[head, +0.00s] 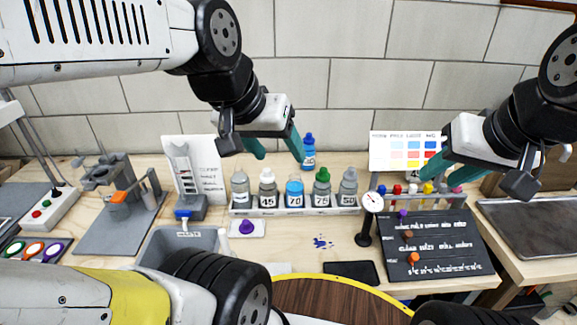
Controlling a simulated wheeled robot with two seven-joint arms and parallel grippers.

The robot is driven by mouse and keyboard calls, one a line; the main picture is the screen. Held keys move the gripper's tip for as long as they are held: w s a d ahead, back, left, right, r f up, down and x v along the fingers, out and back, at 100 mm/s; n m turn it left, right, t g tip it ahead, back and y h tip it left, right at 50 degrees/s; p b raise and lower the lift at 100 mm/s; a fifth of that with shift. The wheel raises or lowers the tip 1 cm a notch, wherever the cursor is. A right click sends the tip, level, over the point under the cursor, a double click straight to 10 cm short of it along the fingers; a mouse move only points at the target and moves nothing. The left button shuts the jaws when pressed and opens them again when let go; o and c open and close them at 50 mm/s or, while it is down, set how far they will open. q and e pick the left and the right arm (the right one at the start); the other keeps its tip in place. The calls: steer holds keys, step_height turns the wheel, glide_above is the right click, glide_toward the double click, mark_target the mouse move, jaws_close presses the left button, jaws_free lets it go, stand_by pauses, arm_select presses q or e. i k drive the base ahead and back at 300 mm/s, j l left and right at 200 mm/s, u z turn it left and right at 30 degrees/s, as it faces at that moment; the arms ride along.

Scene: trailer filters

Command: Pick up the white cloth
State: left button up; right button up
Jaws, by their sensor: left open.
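A flat white piece (281,268), which may be the white cloth, lies at the table's front edge, partly hidden by my own body. My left gripper (280,157) is open and empty, with its teal fingers apart in front of the tiled wall, above and behind the bottle row. It is well above and away from the white piece. My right gripper (432,168) is at the right, in front of the colour chart.
A rack of several labelled bottles (295,190) stands mid-table.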

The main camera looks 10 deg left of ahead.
mark_target(274, 268)
steer(key=u, duration=0.9)
